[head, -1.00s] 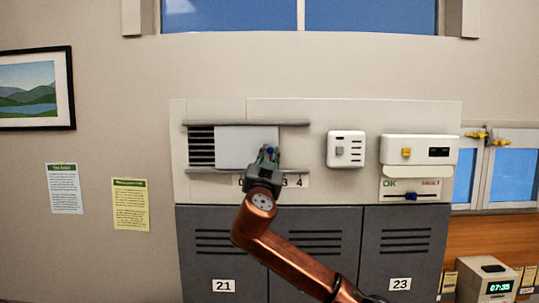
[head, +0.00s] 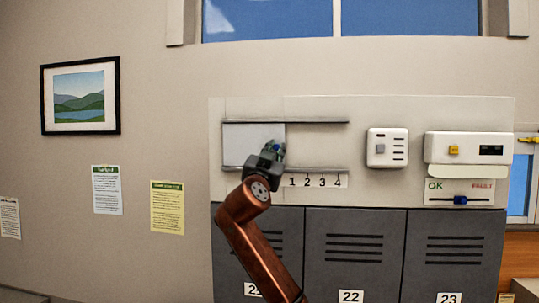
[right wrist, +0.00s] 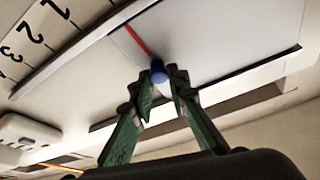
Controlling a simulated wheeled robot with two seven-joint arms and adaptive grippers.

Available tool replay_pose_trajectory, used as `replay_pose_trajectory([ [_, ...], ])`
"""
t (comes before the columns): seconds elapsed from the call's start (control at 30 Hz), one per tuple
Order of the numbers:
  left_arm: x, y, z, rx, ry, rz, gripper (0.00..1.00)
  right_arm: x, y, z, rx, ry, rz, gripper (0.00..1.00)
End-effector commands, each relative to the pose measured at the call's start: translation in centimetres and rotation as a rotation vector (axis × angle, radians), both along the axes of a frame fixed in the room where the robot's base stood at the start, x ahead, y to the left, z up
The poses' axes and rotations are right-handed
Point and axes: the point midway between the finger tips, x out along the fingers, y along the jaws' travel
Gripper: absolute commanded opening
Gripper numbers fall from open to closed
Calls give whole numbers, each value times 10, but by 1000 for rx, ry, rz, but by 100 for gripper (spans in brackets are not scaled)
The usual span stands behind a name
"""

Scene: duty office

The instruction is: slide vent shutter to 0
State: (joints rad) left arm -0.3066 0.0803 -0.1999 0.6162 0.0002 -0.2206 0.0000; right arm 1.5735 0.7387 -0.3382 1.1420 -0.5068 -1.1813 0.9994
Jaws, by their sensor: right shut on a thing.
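The vent shutter is a pale flat plate (head: 240,142) between two grey rails at the left end of the vent panel in the head view, with no dark slats showing. Its blue knob (right wrist: 158,73) and a red pointer line (right wrist: 138,41) show in the right wrist view. My right gripper (head: 276,150) is shut on the blue knob, its green fingertips (right wrist: 160,84) on either side. The scale (head: 318,181) below shows 1 to 4; the 0 is hidden behind my gripper. The red line lies beyond the 1, away from the 2. My left gripper is out of view.
A white switch box (head: 387,148) and a white unit with a yellow button (head: 468,148) are right of the vent. A blue slider (head: 460,200) sits below that unit. Grey lockers (head: 355,250) stand under the panel. The wall left of the vent holds notices and a picture.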

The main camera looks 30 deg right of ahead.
Motion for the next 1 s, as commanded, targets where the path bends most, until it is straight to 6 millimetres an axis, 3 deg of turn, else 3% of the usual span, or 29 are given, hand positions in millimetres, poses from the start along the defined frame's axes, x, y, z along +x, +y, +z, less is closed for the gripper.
replay_pose_trajectory([
  [0.27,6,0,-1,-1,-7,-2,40,8,5,-10,3,16,6,0],
  [0.3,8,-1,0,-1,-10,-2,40,8,5,-11,3,17,6,17],
  [0.53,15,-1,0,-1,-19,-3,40,7,4,-9,2,13,5,32],
  [0.83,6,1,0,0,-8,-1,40,5,4,-7,1,10,5,33],
  [1.0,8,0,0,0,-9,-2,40,-4,16,-13,0,9,8,33],
])
